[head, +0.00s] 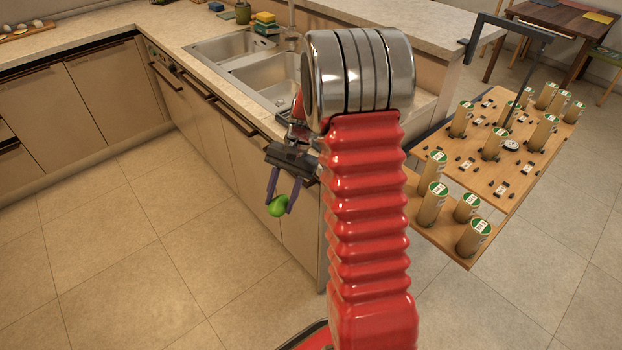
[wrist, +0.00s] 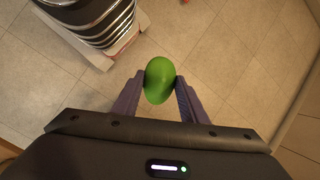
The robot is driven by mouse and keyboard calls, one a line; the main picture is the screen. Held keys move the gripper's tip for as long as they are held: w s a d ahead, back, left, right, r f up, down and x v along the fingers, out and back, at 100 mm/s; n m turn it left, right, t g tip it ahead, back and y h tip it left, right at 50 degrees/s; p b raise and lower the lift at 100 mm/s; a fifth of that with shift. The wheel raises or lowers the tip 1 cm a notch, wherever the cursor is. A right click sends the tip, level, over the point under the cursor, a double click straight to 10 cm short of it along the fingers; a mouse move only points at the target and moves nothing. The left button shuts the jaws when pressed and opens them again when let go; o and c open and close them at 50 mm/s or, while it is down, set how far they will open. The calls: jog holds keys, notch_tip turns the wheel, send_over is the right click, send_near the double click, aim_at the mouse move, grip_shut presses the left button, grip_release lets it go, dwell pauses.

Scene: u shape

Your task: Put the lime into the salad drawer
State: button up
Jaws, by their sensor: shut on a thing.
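The lime (head: 278,206) is small, green and rounded. My gripper (head: 279,200) is shut on it, with one finger on each side, and holds it in the air above the tiled floor, in front of the counter cabinets. In the wrist view the lime (wrist: 159,80) sits between the tips of my gripper (wrist: 159,86). No salad drawer or fridge can be made out in either view.
A stone counter (head: 150,22) with a double sink (head: 250,68) runs behind my gripper. Wooden cabinet fronts (head: 107,90) line the left. A wooden board (head: 487,170) with several upright cylinders stands at the right. The tiled floor (head: 110,250) at lower left is clear.

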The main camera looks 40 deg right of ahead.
jog(key=w+a+f+n+g+h, duration=0.2)
jog(key=w+a+f+n+g, duration=0.1)
jog(key=a+f+n, duration=0.6)
jog(key=w+a+n, duration=0.1)
jog(key=a, duration=0.3)
jog(key=shift+a+f+h, duration=0.2)
jog(key=shift+a+h, duration=0.1)
jog(key=shift+h, duration=0.1)
